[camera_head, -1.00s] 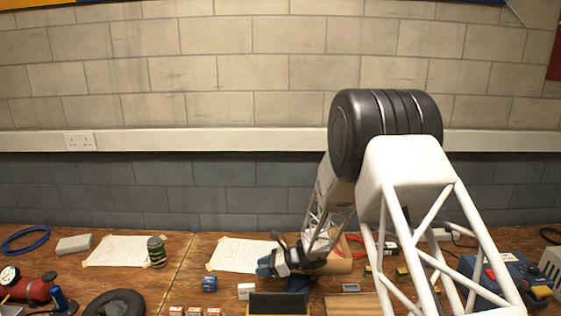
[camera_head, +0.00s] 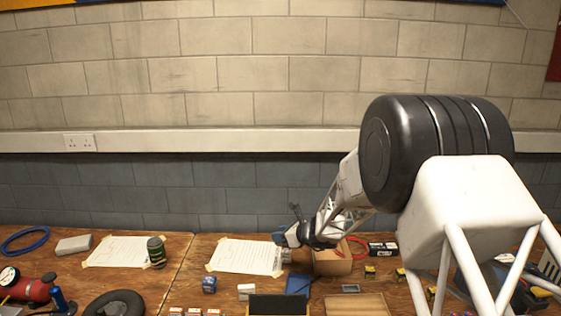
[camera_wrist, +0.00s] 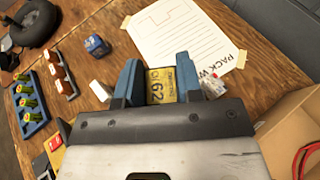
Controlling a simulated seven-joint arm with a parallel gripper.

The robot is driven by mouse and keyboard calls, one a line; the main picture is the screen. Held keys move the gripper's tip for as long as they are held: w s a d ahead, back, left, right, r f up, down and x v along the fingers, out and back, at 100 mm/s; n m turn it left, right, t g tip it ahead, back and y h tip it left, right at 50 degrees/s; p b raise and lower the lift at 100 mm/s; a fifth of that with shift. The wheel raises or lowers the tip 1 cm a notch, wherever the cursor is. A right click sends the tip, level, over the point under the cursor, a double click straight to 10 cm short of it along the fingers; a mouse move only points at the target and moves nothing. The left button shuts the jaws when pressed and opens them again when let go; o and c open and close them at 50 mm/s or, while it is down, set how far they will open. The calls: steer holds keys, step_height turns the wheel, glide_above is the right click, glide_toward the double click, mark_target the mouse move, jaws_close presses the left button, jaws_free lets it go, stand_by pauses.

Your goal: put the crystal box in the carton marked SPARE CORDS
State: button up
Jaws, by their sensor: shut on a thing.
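My gripper (camera_wrist: 157,82) shows in the wrist view with its blue fingers shut on a small yellow box with a "CH 62" label, the crystal box (camera_wrist: 162,86). In the head view my gripper (camera_head: 284,240) is over the right edge of the paper sheet, left of an open cardboard carton (camera_head: 331,267). The held box cannot be made out there. The carton (camera_wrist: 282,113) also shows at the right of the wrist view, with a red cord in it. No marking on it can be read.
A taped paper sheet (camera_head: 245,257) lies left of the carton. A small pale box (camera_wrist: 213,84) stands beside the right finger. A blue box (camera_head: 209,284) and a white box (camera_head: 246,290) stand nearer the front. A blue tray (camera_wrist: 30,100) holds several green-topped pieces.

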steer(key=w+d+r+m+t+h, duration=0.1)
steer(key=d+r+m+t+h, duration=0.5)
steer(key=d+r+m+h, duration=0.5)
steer(key=shift+d+r+m+h, duration=0.3)
steer(key=shift+d+r, duration=1.7)
steer(key=shift+d, duration=1.55)
steer(key=shift+f, duration=0.1)
steer(key=s+a+f+n+g+y, duration=0.1)
steer(key=s+a+f+n+y, duration=0.2)
steer(key=s+f, duration=0.5)
steer(key=s+a+f+n+g+y, duration=0.2)
steer(key=s+a+f+n+y, duration=0.2)
steer(key=f, duration=0.7)
steer(key=s+n+y, duration=0.2)
steer(key=s, duration=0.2)
steer(key=shift+f+g+y, duration=0.3)
steer(key=shift+f, duration=0.1)
